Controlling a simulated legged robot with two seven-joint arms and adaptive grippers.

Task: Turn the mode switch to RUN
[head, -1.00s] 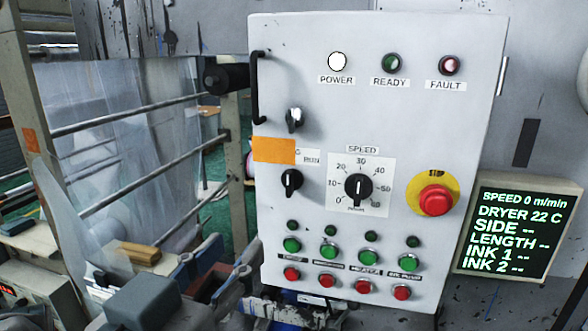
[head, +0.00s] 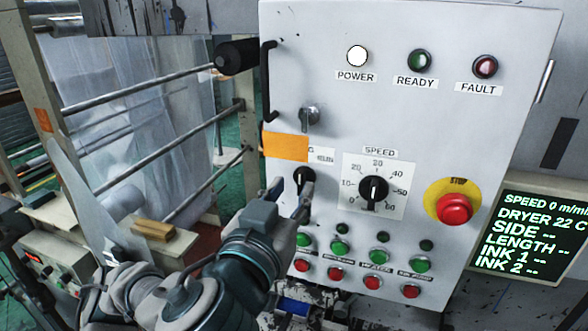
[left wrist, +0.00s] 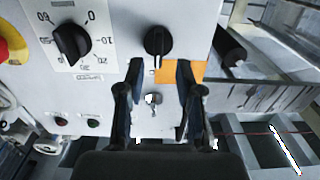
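The mode switch is a black knob (head: 303,177) on the grey control panel (head: 330,30), under a partly covered label ending in RUN. It also shows in the left wrist view (left wrist: 157,40), turned over, with its white mark toward the orange tape. The mark points roughly up on the panel; its exact setting is unclear. My left gripper (head: 291,186) is in front of the knob's lower part and hides some of it. In the left wrist view my left gripper (left wrist: 160,68) has its two fingers apart with nothing between them, short of the knob. My right gripper is not in view.
Orange tape (head: 285,146) covers part of the label. A key switch (head: 310,117) is above, the speed dial (head: 373,189) to the right, with green and red buttons (head: 340,247) below. A red stop button (head: 454,209) and a handle (head: 267,85) stick out.

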